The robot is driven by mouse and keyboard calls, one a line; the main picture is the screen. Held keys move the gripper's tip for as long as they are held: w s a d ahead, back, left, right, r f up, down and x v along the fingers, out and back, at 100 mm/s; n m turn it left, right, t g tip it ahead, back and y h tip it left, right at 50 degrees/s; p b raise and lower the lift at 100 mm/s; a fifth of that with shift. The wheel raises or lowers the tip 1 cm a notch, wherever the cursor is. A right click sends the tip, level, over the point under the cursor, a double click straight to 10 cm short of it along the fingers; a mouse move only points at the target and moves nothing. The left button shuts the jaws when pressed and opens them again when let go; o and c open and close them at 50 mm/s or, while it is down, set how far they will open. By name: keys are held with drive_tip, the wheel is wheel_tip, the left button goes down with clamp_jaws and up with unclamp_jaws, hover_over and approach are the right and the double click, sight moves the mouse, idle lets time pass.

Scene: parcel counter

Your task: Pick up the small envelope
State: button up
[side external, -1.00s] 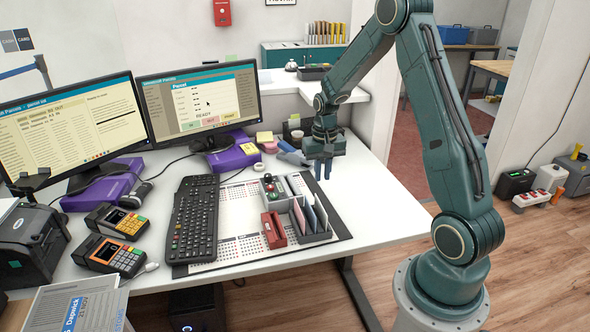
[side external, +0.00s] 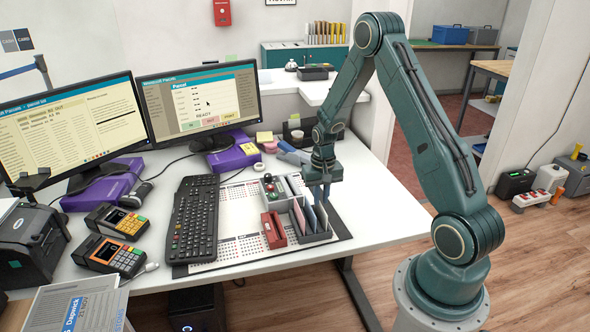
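Several upright envelopes (side external: 310,216) stand in a grey desk organizer (side external: 318,239) on the desk mat; I cannot tell which one is the small envelope. My gripper (side external: 322,195) points down just above the right back part of the organizer, close to the tops of the envelopes. Its blue fingers are small in this view. Their tips overlap the envelopes and organizer, so I cannot tell whether they touch anything or how far apart they are.
A red stapler-like object (side external: 273,230) stands at the organizer's left. A black keyboard (side external: 191,218) lies further left. Purple boxes (side external: 234,152) stand under the monitors. The white desk (side external: 372,215) is clear at the right of the mat.

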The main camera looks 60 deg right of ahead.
sight(321, 208)
drive_tip(key=shift+s+f, duration=0.1)
drive_tip(key=shift+f, duration=2.55)
clamp_jaws()
drive_tip(key=shift+r, duration=0.15)
wheel_tip(321, 208, up, 20)
drive_tip(key=shift+f, duration=0.2)
